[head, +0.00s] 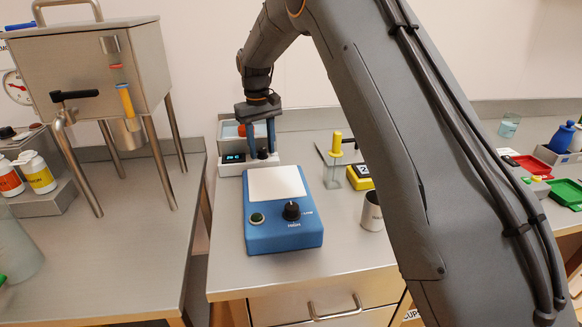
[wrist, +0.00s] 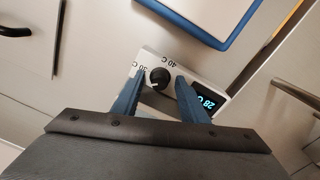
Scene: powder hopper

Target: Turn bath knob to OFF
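The bath (head: 236,168) is a white unit with a lit display, behind the blue plate device. Its display (wrist: 203,101) reads about 28 C in the wrist view. The bath knob (wrist: 159,78) is small, round and black, with 40 C and another partly hidden mark printed around it. A light pointer mark shows on the knob, but its exact setting is unclear. An OFF mark is not readable. My gripper (wrist: 160,82) is open, with one blue finger on each side of the knob; contact cannot be told. In the head view my gripper (head: 261,148) points down at the bath's front.
A blue device (head: 284,238) with a white plate and its own black knob stands in front of the bath. A yellow-topped tool in a glass (head: 333,177) and a metal cup (head: 372,212) stand to its right. A steel hopper (head: 95,75) is at left.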

